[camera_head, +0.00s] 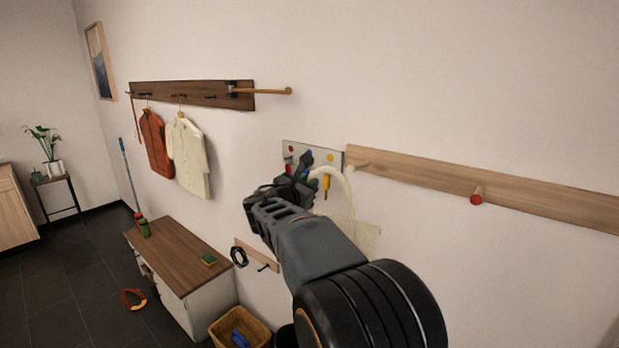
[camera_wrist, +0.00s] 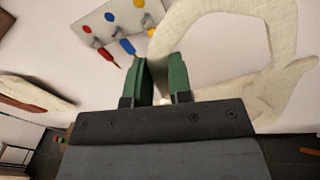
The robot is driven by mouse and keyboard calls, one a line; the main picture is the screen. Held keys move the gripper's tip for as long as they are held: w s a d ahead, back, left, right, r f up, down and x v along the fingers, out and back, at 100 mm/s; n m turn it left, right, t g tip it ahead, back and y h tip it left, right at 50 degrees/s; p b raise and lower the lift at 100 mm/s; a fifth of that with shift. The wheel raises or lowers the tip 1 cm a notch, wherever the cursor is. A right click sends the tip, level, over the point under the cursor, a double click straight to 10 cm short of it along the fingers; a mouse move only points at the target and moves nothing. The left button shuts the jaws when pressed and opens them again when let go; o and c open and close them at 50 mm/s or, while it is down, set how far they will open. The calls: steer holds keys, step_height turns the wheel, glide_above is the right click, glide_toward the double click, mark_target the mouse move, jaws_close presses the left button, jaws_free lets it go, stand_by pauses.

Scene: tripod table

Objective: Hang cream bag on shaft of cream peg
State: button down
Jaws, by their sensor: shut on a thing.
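The cream bag (camera_head: 366,236) hangs beside the wall, with its handle loop arching up behind my gripper (camera_head: 304,168). In the wrist view the cream handle (camera_wrist: 268,40) curves large on the right, close to my gripper (camera_wrist: 160,75). The green fingers are closed on a part of the bag, with a narrow gap between them. The exact grip spot is hard to make out. A pale peg, seemingly the cream peg (camera_head: 366,165), sticks out near the left end of the light wooden rail (camera_head: 420,174), a little above and right of the bag's handle. My arm hides part of the bag.
A red-ended peg (camera_head: 477,198) is farther right on the rail. A panel with coloured hooks (camera_head: 297,153) is behind my gripper. A dark rack (camera_head: 190,92) holds an orange and a cream garment. Below are a bench (camera_head: 180,250) and a basket (camera_head: 240,328).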

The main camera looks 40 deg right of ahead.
steer(key=shift+s+d+r, duration=0.2)
steer(key=shift+s+r, duration=0.05)
steer(key=shift+r, duration=0.45)
steer(key=shift+d, duration=0.2)
steer(key=s+f+x, duration=0.1)
steer(key=f+x, duration=0.1)
steer(key=x, duration=1)
steer(key=shift+s+d, duration=0.25)
steer(key=shift+d, duration=0.15)
stand_by(0.5)
